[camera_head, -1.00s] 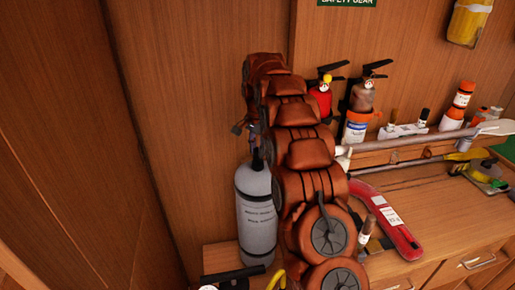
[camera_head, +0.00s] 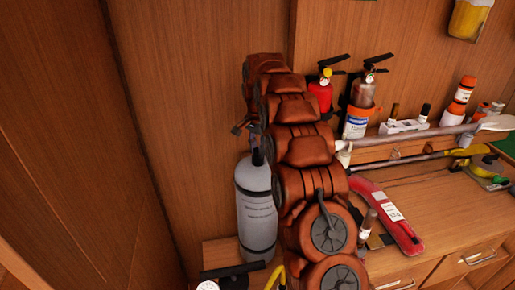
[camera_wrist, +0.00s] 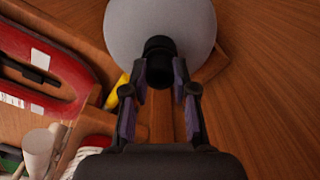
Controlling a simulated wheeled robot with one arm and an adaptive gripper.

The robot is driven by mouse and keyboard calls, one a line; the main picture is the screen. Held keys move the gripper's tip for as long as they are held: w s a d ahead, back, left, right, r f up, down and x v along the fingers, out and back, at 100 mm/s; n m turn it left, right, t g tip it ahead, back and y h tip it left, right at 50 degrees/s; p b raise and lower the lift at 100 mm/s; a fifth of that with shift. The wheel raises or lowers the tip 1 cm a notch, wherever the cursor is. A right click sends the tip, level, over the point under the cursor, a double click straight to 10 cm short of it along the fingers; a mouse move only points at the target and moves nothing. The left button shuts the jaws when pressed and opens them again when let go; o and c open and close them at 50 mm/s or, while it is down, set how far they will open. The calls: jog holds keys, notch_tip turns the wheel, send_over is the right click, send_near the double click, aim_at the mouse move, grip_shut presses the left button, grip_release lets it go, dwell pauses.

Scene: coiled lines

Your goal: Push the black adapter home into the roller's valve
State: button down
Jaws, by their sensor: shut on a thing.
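The black adapter (camera_wrist: 160,55) shows in the wrist view as a dark round piece between my fingers. My gripper (camera_wrist: 158,84) is shut on it. Just beyond it lies the pale grey rounded end of the roller (camera_wrist: 125,28). In the head view the grey roller (camera_head: 257,212) stands upright as a cylinder with small print on its side, left of my brown arm. My gripper end is mostly hidden there, above the roller's top. The valve is covered by the adapter and my fingers, so I cannot tell whether any gap is left.
A red curved piece with white labels (camera_head: 388,213) lies on the wooden bench (camera_head: 450,225) to the right. Fire extinguishers (camera_head: 320,92), bottles (camera_head: 458,98) and a long grey bar (camera_head: 410,138) are behind. A wooden wall (camera_head: 185,120) stands close on the left.

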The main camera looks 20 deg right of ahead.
jog(key=c, duration=0.5)
grip_release()
jog(key=shift+f, duration=0.1)
jog(key=shift+r+p, duration=0.6)
jog(key=shift+r, duration=1.95)
